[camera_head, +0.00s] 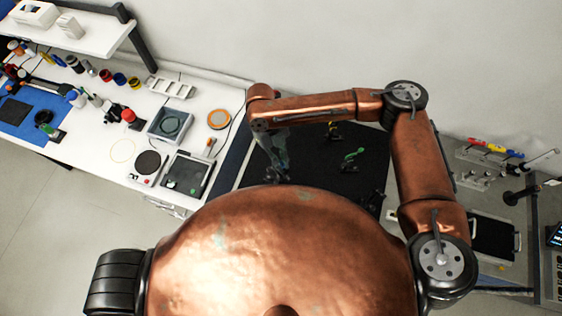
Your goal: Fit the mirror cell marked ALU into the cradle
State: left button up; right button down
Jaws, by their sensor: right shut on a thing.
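My right arm reaches up and over from the right, then bends down at a wrist beside the black bench top (300,158). My right gripper (277,180) is low over the left part of this top, close to the copper curve of my body. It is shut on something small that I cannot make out. A small green piece (354,154), a yellow and black piece (333,130) and a dark piece (372,202) stand on the black top. No ALU mark is readable, and I cannot tell which piece is the cradle. My left gripper is not in view.
A white bench on the left holds a grey tray (170,125), a dark square device (186,174), an orange-rimmed disc (219,119) and several bottles. A grey side table on the right holds screwdrivers (495,148) and a black case (493,238). My body hides the near edge.

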jog(key=shift+f, duration=0.6)
jog(key=c, duration=1.9)
grip_release()
jog(key=shift+c, duration=0.2)
jog(key=shift+r, duration=0.1)
jog(key=v, duration=1.2)
jog(key=shift+s+a, duration=0.1)
